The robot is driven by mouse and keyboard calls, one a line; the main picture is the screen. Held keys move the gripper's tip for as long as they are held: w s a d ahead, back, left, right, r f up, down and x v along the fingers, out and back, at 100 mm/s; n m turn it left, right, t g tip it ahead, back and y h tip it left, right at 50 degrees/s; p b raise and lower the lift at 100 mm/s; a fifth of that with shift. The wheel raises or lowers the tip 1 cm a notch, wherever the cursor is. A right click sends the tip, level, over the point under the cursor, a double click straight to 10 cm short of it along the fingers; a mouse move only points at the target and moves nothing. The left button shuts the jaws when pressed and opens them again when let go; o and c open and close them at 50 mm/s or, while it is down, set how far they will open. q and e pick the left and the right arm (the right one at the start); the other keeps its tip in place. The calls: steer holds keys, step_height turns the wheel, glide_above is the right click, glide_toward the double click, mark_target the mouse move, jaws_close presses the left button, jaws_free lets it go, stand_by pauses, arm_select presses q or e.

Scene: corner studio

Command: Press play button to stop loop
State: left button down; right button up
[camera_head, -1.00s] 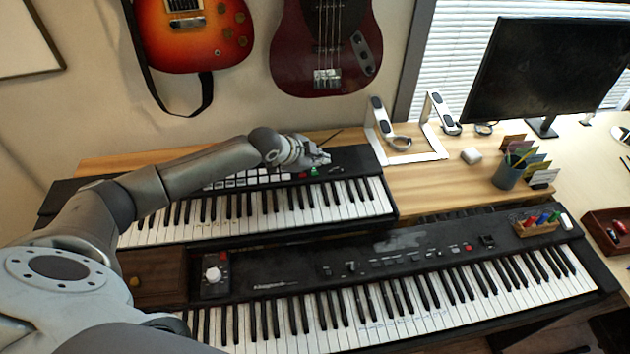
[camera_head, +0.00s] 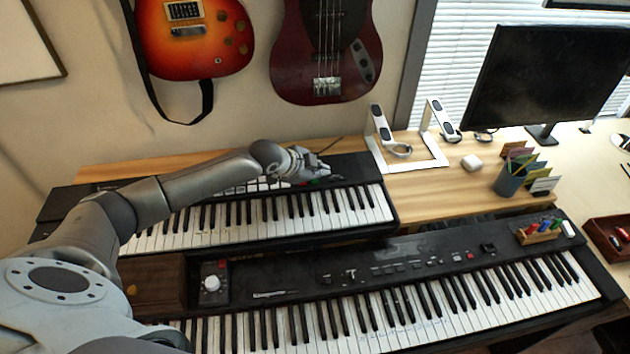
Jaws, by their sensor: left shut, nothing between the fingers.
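The upper black keyboard (camera_head: 352,168) lies on the wooden shelf, with a block of pale pads (camera_head: 255,184) on its panel. My left arm reaches across it from the left. My left gripper (camera_head: 321,169) is shut and empty, low over the right part of this panel. The small green and red buttons beside the pads are largely covered by the gripper, so I cannot tell whether its fingertips touch a button. My right gripper is not in view.
A longer keyboard (camera_head: 400,262) stands in front and lower. A white stand (camera_head: 412,163) is right of the upper keyboard. A pen cup (camera_head: 509,181) and a monitor (camera_head: 545,75) are further right. Two guitars hang on the wall behind.

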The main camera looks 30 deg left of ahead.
arm_select(q)
steer(key=shift+f, duration=0.15)
stand_by(0.5)
steer(key=shift+f, duration=0.3)
steer(key=shift+f, duration=0.3)
stand_by(0.5)
stand_by(0.3)
steer(key=shift+r+p, duration=0.65)
steer(key=shift+r, duration=0.1)
step_height(320, 180, up, 5)
steer(key=p, duration=0.4)
steer(key=shift+p, duration=0.3)
